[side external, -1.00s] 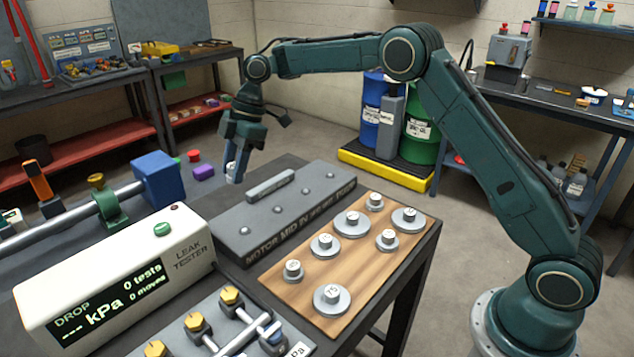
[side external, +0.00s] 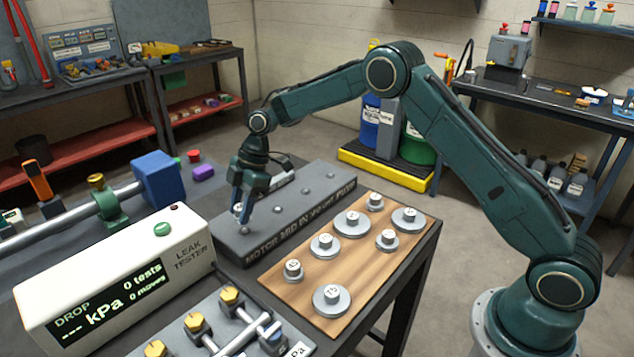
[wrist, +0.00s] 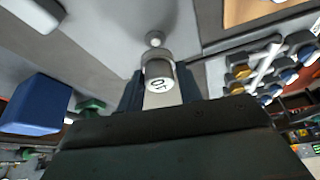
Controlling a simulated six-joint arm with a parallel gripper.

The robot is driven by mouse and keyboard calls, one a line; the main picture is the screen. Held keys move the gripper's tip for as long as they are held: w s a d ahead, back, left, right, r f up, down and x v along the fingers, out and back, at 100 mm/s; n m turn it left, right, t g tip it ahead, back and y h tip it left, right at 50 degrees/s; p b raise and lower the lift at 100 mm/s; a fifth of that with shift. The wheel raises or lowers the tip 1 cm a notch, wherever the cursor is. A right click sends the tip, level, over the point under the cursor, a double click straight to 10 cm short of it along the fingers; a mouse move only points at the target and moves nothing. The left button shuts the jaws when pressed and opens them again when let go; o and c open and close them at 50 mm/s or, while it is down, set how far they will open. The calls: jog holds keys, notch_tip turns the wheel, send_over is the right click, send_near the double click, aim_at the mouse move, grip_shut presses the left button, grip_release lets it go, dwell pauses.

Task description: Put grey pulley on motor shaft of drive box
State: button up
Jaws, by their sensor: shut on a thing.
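The drive box (side external: 318,208) is a long dark grey box with lettering on its front edge and several short round shafts on top. My gripper (side external: 242,208) is low over its left end. The gripper is shut on a small grey pulley (wrist: 160,88) whose round face is marked, seemingly "10". In the wrist view the pulley sits between the fingers, just short of a motor shaft (wrist: 155,39). They look apart there; the exact height gap is hard to tell. In the side view the fingers partly hide the pulley.
A wooden board (side external: 305,282) with several numbered grey pulleys lies right of the drive box. A white leak tester (side external: 125,280) stands to the left. A blue block (side external: 158,178) on a pipe stands behind it. A raised bar on the box is partly behind my gripper.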

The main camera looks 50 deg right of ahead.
jog(key=shift+f, duration=1.75)
jog(key=shift+f, duration=0.15)
jog(key=o, duration=1)
jog(key=shift+r, duration=0.2)
jog(key=v, duration=1.2)
